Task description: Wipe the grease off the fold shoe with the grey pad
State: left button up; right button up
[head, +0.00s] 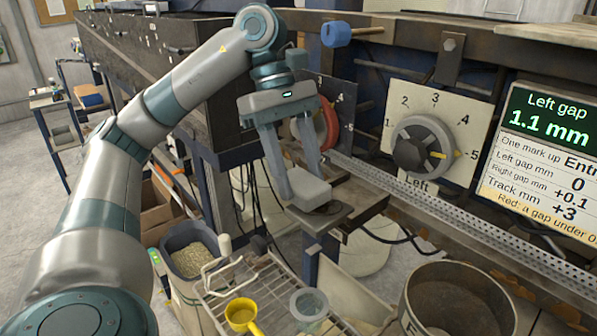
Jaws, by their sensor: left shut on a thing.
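My left gripper (299,181) comes in from the upper left with its fingers pointing down. It is shut on the grey pad (309,190), a light grey block between the fingertips. The pad is over a dark flat metal plate on the machine's near side, which looks like the fold shoe (342,213). The pad appears to be at or just above the plate; I cannot tell whether they touch. The pad and fingers hide part of the plate, and I cannot make out grease on it. My right gripper is out of view.
A bin of granules (193,255) stands left and a large round bucket (455,300) right. The dial (421,145) and gap display (548,150) are behind, to the right.

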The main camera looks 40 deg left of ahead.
pick_arm(q)
jog(key=shift+s+f, duration=0.1)
jog(key=shift+f, duration=0.3)
